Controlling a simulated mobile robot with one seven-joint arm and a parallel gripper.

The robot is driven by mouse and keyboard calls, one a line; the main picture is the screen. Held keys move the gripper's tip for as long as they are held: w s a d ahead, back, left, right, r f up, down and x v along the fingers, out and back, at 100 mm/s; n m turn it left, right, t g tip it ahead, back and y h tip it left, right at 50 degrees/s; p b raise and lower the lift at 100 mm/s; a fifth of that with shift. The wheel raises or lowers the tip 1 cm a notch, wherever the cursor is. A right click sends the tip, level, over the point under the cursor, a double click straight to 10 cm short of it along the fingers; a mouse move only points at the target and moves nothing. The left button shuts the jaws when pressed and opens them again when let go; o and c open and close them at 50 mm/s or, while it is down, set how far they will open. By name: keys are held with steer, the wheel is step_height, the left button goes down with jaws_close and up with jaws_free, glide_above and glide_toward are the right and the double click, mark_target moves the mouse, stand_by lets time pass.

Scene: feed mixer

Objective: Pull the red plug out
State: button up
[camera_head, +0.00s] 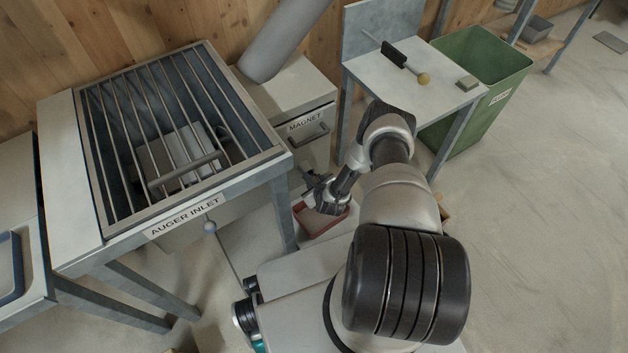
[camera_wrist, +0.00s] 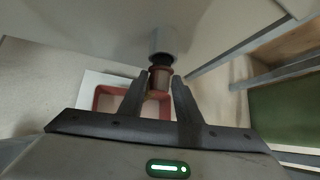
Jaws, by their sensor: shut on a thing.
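The red plug (camera_wrist: 160,82) is a small brownish-red round piece in the middle of the wrist view. It sits at the end of a grey round spout (camera_wrist: 162,42), and I see no clear gap between them. My gripper (camera_wrist: 160,90) is shut on the plug, one finger on each side. In the head view my gripper (camera_head: 318,188) is below and right of the magnet housing, beside the auger inlet table's leg. The plug cannot be made out in the head view.
A red-rimmed tray (camera_head: 301,213) lies below my gripper; its rim shows in the wrist view (camera_wrist: 104,98). The auger inlet grate (camera_head: 215,175) is left, the magnet drawer (camera_head: 310,124) behind. A side table (camera_head: 440,98) and green bin (camera_head: 508,70) stand right.

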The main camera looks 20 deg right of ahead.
steer(key=shift+s, duration=0.55)
